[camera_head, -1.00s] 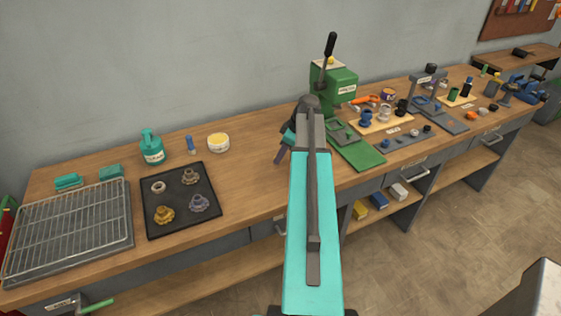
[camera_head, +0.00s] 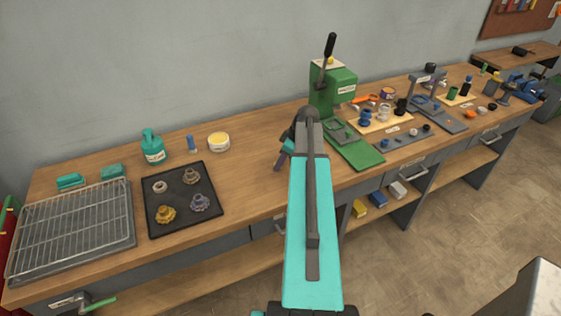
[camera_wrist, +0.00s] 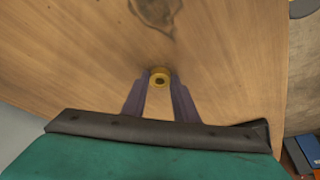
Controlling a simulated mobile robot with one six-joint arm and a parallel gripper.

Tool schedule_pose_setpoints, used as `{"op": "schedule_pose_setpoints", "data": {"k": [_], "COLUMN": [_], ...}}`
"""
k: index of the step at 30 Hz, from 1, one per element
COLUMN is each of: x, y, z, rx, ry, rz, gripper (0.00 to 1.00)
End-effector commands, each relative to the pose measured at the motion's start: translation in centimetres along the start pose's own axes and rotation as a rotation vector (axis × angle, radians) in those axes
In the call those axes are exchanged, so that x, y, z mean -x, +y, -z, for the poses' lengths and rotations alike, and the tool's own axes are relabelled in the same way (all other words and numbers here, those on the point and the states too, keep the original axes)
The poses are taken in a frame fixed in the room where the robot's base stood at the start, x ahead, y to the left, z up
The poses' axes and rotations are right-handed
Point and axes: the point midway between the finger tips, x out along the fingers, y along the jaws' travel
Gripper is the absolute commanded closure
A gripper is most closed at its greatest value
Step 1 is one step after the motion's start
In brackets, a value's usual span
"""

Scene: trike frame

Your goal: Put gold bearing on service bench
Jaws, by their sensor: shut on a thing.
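Bare wood of the service bench (camera_wrist: 90,55) lies beneath the bearing. Whether the bearing touches the wood or hangs just above it I cannot tell. In the head view my gripper (camera_head: 280,163) is over the bench (camera_head: 245,165), left of the green press, and the bearing is hidden there.
A green press (camera_head: 335,88) with a green plate (camera_head: 354,152) stands right of my gripper. A black tray (camera_head: 180,222) with several metal parts, a wire rack (camera_head: 72,230), a teal bottle (camera_head: 152,148) and a yellow-topped tub (camera_head: 218,142) are left. Bare wood lies between tray and gripper.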

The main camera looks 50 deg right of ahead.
Motion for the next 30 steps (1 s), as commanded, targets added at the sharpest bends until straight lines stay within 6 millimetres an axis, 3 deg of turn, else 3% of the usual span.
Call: {"op": "schedule_pose_setpoints", "data": {"k": [1,4,20,30], "x": [-0.1,-0.1,0.4,3.5], "y": [-0.1,-0.1,0.0,0.0], "z": [0.0,0.0,0.1,0.0], "rx": [0.001,0.001,0.0,0.0], "ry": [0.0,0.0,0.0,0.0], "rz": [0.0,0.0,0.0,-0.003], "gripper": [0.72,0.55,0.55,0.55]}}
